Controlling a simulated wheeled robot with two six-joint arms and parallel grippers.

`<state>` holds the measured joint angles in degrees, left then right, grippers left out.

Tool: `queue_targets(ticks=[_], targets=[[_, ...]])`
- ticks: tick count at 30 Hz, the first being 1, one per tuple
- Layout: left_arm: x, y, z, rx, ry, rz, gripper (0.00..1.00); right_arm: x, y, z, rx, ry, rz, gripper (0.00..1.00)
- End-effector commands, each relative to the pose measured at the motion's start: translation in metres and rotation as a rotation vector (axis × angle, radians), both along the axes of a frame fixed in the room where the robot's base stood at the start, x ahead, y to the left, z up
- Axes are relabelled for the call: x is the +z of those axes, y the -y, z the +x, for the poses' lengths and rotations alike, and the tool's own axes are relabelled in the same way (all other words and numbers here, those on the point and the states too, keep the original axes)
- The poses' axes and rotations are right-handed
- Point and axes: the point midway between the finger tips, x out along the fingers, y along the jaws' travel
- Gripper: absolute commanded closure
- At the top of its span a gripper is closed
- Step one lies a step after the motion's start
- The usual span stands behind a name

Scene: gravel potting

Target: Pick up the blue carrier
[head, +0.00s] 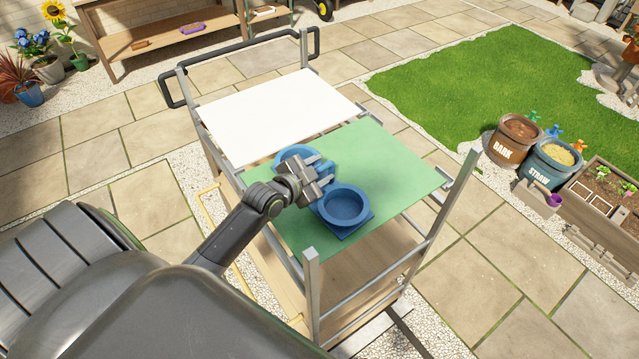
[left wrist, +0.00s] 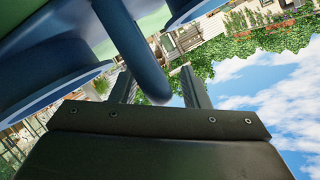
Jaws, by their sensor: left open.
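The blue carrier (head: 344,208) stands on the green half (head: 405,172) of the cart top, with two round holders and a handle between them. My left gripper (head: 322,173) is at the handle, partly covering the carrier's middle and its far holder. In the left wrist view the blue handle bar (left wrist: 143,55) runs between the two spread fingers of the left gripper (left wrist: 160,82). The jaws are open, and whether a finger touches the bar cannot be told. My right gripper is not in view.
The white half (head: 275,112) of the cart top is bare. The cart has metal corner posts (head: 311,285) and a dark push handle (head: 240,47). Bark (head: 513,138) and straw (head: 552,163) tubs stand to the right. A wooden bench (head: 165,35) is at the back.

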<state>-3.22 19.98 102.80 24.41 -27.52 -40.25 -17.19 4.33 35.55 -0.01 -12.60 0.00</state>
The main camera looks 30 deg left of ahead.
Motion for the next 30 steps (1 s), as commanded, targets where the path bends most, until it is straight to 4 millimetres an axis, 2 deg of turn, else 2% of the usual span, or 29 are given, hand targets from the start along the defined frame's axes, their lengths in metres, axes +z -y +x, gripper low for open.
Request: queue_targets(ticks=[4, 12, 14, 26, 30], targets=[[0.000, 0.000, 0.000, 0.000, 0.000, 0.000, 0.58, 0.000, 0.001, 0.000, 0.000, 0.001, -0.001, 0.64], [0.000, 0.000, 0.000, 0.000, 0.000, 0.000, 0.94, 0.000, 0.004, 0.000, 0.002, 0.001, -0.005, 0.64], [0.000, 0.000, 0.000, 0.000, 0.000, 0.000, 1.00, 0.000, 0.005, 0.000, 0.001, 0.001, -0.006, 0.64], [0.001, 0.000, 0.000, 0.000, 0.001, 0.001, 1.00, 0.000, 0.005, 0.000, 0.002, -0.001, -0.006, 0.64], [0.013, 0.000, 0.000, -0.003, 0.004, 0.003, 1.00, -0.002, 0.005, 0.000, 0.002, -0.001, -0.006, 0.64]])
